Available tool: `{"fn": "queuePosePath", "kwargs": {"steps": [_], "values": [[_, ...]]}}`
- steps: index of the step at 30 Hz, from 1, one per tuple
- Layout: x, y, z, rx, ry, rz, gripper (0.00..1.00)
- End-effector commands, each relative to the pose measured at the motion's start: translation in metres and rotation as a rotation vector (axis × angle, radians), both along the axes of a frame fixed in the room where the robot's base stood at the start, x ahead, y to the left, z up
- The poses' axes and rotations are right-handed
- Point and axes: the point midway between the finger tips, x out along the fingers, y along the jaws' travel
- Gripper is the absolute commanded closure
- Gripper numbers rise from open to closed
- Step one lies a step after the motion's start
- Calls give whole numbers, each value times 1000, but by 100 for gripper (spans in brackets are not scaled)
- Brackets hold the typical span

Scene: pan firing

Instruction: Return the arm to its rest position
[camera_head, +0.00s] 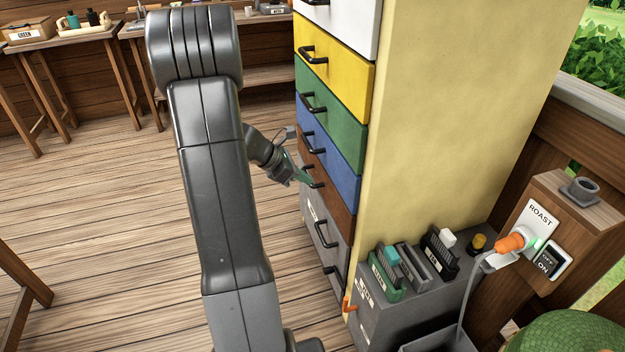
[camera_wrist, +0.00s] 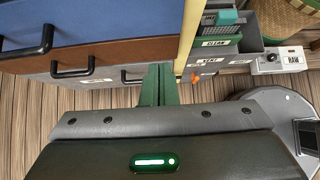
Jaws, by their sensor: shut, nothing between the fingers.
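My gripper (camera_head: 304,179) is low in front of the drawer cabinet, beside the handle of the brown drawer (camera_head: 335,199) in the head view. In the wrist view its green fingers (camera_wrist: 158,82) are together with nothing between them. I cannot tell whether the fingertips touch the cabinet. My arm (camera_head: 212,180) reaches up and bends back down toward the cabinet. The brown drawer also shows in the wrist view (camera_wrist: 112,52), with its black handle left of the fingers.
The cabinet also has white, yellow (camera_head: 340,62), green, blue and grey drawers, all looking closed. A grey box with labelled slots (camera_head: 400,310) stands at its right, near a ROAST switch box (camera_head: 560,225) with an orange plug. Wooden floor is open at left; tables stand behind.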

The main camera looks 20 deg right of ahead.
Motion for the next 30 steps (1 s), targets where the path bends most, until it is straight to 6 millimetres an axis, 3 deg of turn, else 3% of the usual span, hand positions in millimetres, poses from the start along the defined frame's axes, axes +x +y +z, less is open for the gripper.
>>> {"fn": "queuePosePath", "kwargs": {"steps": [16, 30], "values": [[0, -2, -2, 0, 1, -1, 100], [-1, -62, -64, 1, 2, -4, 100]]}}
